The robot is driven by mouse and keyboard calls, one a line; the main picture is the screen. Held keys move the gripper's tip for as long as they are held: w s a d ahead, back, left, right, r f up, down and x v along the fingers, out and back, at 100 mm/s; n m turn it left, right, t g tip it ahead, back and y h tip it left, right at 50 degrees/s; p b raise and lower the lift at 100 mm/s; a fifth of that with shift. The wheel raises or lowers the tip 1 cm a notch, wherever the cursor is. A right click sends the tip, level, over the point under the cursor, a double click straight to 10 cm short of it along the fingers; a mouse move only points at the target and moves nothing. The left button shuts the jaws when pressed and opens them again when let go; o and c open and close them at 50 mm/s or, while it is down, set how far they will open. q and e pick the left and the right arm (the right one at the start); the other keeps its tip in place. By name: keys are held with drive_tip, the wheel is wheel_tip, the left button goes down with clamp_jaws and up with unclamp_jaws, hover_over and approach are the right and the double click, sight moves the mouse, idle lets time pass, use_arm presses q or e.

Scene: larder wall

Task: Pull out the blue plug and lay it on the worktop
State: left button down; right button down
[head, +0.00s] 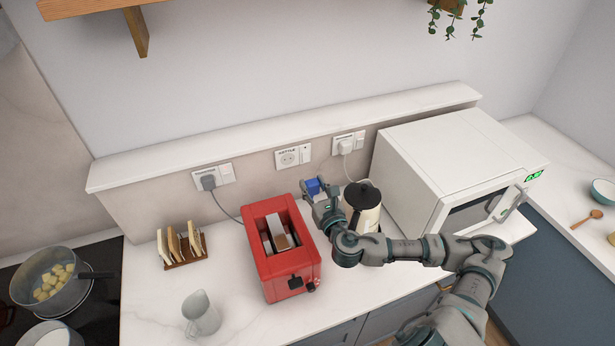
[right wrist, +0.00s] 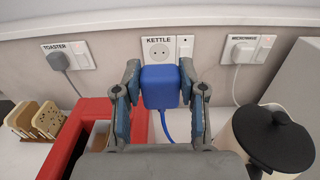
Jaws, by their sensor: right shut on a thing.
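The blue plug (right wrist: 160,88) is between the fingers of my right gripper (right wrist: 160,95), which is shut on it. In the right wrist view it is out of the kettle socket (right wrist: 158,50), whose bare face shows above it. A blue cord runs down from the plug. In the head view the plug (head: 314,187) is in my right gripper (head: 317,190), below the kettle socket (head: 289,158) and above the worktop (head: 225,255), between the red toaster and the kettle. My left gripper is not in view.
The red toaster (head: 256,245) stands left of my gripper and the kettle (head: 362,205) right of it. Grey and white plugs sit in the toaster socket (head: 210,178) and microwave socket (head: 348,144). A toast rack (head: 185,261), jug (head: 202,315) and microwave (head: 445,150) stand on the worktop.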

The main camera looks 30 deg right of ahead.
sight(313, 187)
drive_tip(key=shift+s+a+r, duration=0.1)
drive_tip(key=shift+s+a, duration=0.2)
drive_tip(key=shift+s, duration=0.2)
drive_tip(key=shift+s+a+r, duration=0.1)
drive_tip(key=shift+s+a, duration=0.15)
drive_tip(key=shift+s, duration=0.2)
drive_tip(key=shift+s+f+p, duration=0.15)
drive_tip(key=shift+s+p, duration=0.35)
drive_tip(key=shift+s, duration=0.3)
drive_tip(key=shift+s+a+p, duration=0.15)
drive_tip(key=shift+s+p, duration=0.1)
drive_tip(key=shift+p, duration=0.65)
drive_tip(key=shift+s+p, duration=0.4)
drive_tip(key=shift+p, duration=0.4)
drive_tip(key=p+v, duration=0.1)
drive_tip(key=p, duration=0.1)
drive_tip(key=shift+s+a+p, duration=0.15)
drive_tip(key=shift+s+p, duration=0.1)
drive_tip(key=shift+p, duration=0.15)
